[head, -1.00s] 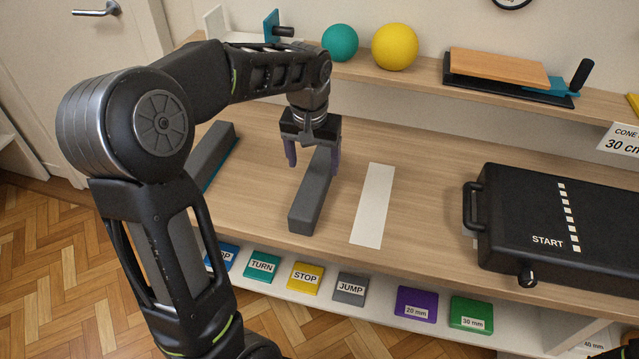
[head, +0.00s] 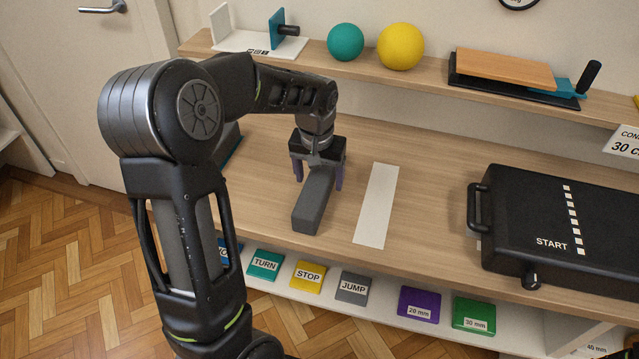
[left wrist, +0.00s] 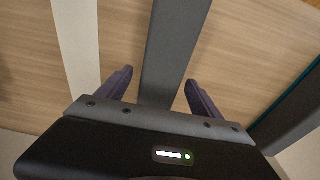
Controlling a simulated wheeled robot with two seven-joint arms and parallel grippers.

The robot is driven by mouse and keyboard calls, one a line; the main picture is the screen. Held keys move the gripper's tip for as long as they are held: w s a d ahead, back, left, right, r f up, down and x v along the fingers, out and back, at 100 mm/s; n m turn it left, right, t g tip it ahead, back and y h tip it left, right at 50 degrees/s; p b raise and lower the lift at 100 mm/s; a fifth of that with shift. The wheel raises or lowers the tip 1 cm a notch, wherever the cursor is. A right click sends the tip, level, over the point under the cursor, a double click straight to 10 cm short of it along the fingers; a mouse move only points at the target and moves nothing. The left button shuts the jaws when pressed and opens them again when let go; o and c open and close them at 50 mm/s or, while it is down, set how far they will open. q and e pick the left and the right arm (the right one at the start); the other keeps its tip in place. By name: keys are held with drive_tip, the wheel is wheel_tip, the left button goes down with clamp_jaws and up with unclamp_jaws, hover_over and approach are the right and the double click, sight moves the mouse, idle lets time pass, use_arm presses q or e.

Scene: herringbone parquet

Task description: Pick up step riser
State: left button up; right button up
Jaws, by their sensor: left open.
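A dark grey bar, which looks like the step riser (head: 313,205), lies on the wooden shelf top, its near end toward me. My left gripper (head: 319,184) is over its far part, pointing down. The jaws are open, with one purple finger on each side of the bar. In the left wrist view the bar (left wrist: 172,50) runs between the two open fingers (left wrist: 159,77), with a gap visible on both sides. The far end of the bar is hidden by the gripper in the head view. My right gripper is not in view.
A second grey bar with a teal edge (head: 229,145) lies to the left, partly behind my arm. A white strip (head: 376,205) lies just right of the bar. A black START case (head: 560,230) stands farther right. Labelled cards (head: 308,276) lie on the lower shelf; balls (head: 400,46) sit behind.

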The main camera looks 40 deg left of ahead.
use_arm(q)
drive_tip(key=shift+w+f, duration=0.1)
drive_tip(key=shift+f, duration=0.7)
clamp_jaws()
idle(0.6)
